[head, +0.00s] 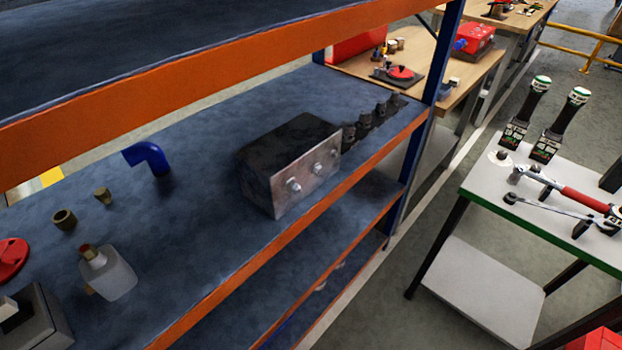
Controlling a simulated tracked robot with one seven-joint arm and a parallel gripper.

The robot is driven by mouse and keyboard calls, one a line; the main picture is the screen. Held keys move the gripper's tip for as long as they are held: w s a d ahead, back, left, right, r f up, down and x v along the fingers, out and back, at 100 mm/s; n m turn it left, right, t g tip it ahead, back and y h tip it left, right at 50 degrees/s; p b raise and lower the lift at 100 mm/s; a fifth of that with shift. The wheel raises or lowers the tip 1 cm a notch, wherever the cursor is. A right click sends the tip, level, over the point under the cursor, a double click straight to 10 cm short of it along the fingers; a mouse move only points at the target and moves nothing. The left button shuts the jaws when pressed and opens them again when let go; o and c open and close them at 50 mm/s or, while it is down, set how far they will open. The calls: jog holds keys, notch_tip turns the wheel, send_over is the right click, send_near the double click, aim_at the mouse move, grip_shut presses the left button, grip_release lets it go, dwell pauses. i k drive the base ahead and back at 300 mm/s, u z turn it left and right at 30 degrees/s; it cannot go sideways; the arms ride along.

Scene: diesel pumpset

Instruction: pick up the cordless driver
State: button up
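No thing in view is plainly recognisable as the cordless driver. Two upright black tools with green and white tops, a left one (528,105) and a right one (566,118), stand side by side on the white table (486,180) at the right. They have box-like bases with coloured labels. I cannot tell whether either is the cordless driver. A long tool with a red handle (586,200) lies in front of them, partly cut off by the right edge. My gripper is not in view.
A blue shelf with orange beams (290,225) fills the left and middle. It holds a metal-fronted box (305,178), a blue elbow pipe (148,157), a bottle (108,272) and small fittings. A grey floor gap (425,215) separates shelf and table. Wooden benches (412,58) stand behind.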

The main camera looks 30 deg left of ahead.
aim_at(578, 96)
jog(key=u, duration=0.25)
jog(key=i, duration=0.65)
jog(key=u, duration=2.6)
jog(key=i, duration=0.1)
jog(key=z, duration=2.95)
